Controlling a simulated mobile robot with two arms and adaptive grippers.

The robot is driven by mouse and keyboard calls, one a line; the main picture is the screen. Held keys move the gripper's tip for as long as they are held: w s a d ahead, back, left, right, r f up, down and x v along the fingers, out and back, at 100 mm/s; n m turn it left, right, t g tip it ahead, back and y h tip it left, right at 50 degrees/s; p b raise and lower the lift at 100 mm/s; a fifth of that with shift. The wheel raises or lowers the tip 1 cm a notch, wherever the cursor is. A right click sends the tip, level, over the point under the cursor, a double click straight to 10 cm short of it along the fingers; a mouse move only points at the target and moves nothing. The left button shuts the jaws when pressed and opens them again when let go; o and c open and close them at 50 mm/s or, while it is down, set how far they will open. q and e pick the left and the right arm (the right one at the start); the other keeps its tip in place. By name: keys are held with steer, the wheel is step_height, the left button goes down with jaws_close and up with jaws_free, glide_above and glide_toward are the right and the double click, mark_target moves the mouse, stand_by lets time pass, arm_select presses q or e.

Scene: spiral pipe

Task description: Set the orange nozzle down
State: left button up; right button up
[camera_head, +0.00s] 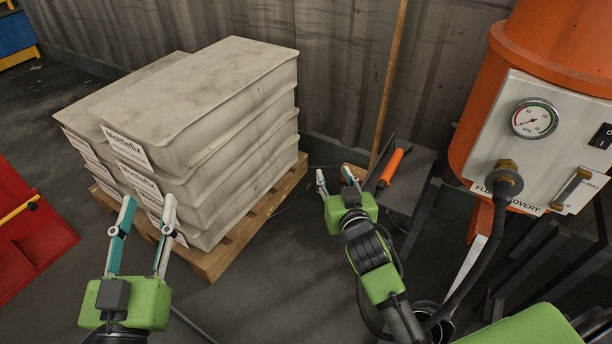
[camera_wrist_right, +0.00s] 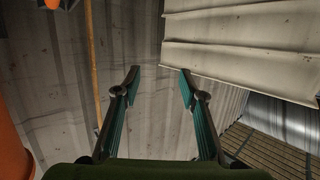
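The orange nozzle (camera_head: 391,167) looks like a short orange cylinder and lies at a slant on a small dark grey table (camera_head: 414,168) in the head view. My right gripper (camera_head: 335,178) is to the left of the nozzle, apart from it. The right wrist view shows its two fingers (camera_wrist_right: 160,75) spread with nothing between them. My left gripper (camera_head: 149,208) is open and empty in front of the stacked bags. An orange patch (camera_wrist_right: 52,4) shows at the top left edge of the right wrist view; I cannot tell whether it is the nozzle.
Pale stacked bags (camera_head: 215,90) stand on a wooden pallet (camera_head: 230,250). An orange tank (camera_head: 470,120) with a gauge (camera_head: 534,119) and a black hose (camera_head: 477,265) stands at right. A wooden pole (camera_head: 389,80) leans against the corrugated wall. A red object (camera_head: 25,230) is at far left.

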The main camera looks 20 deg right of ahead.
steer(key=s+a+r+n+t+y, duration=0.2)
steer(key=s+a+r+y, duration=0.1)
steer(key=s+a+r, duration=0.3)
steer(key=s+a+r+n+t+y, duration=0.2)
steer(key=s+a+r+y, duration=0.2)
steer(key=r, duration=0.6)
steer(key=s+a, duration=0.2)
steer(key=shift+s+a+n+t, duration=0.15)
steer(key=shift+s+n+t, duration=0.15)
steer(key=shift+s, duration=0.1)
